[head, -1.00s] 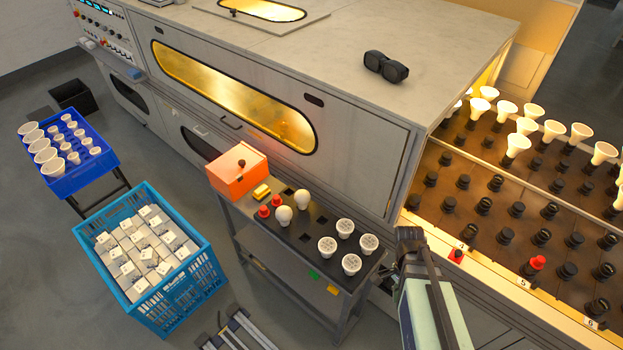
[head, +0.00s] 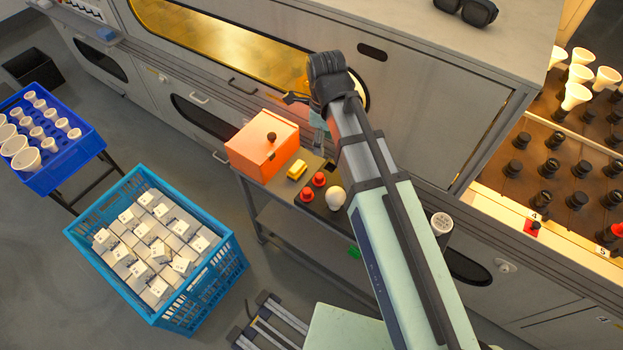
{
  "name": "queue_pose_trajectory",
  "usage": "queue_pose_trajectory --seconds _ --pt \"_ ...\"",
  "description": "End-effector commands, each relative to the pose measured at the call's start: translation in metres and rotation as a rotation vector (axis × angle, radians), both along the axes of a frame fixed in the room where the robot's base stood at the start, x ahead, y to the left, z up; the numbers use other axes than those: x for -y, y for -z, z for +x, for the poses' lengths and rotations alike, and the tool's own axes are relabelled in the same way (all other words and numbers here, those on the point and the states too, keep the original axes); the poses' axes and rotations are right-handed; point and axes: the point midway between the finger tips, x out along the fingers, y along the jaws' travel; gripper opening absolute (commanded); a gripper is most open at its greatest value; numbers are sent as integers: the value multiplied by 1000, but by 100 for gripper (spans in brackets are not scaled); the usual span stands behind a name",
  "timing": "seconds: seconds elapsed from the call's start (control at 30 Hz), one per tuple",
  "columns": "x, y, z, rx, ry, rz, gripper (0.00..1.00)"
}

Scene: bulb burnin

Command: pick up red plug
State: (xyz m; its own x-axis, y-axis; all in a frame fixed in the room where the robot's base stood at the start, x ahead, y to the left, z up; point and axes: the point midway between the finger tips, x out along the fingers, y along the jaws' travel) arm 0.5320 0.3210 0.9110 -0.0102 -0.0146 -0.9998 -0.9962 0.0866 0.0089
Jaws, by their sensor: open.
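Two red plugs stand on the dark top of the cart, a nearer one (head: 306,195) and a farther one (head: 319,180), beside a white bulb. Another red plug (head: 616,231) sits in the socket rack at the right edge. My arm reaches up over the cart from the lower right. My gripper (head: 302,108) is open, above and behind the two cart plugs and apart from them. It shows only partly behind my wrist, and I see nothing held in it.
The oven's side wall (head: 430,110) rises behind the cart. A blue crate (head: 83,240) of boxes stands on the floor at left.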

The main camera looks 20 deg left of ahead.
Motion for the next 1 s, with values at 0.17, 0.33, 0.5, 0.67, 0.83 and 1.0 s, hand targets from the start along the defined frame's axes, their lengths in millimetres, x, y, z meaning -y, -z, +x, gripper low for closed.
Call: queue_pose_trajectory --seconds 0.17,0.33,0.5,0.67,0.83,1.0 --pt "-9 2 -1 10 13 14 58" --pt "-8 24 -2 7 12 12 58" --pt "-8 51 -2 8 11 12 58" --pt "-8 75 -1 7 11 11 58" --pt "-8 99 -1 8 11 12 58" --pt "-8 114 -1 9 11 13 58"
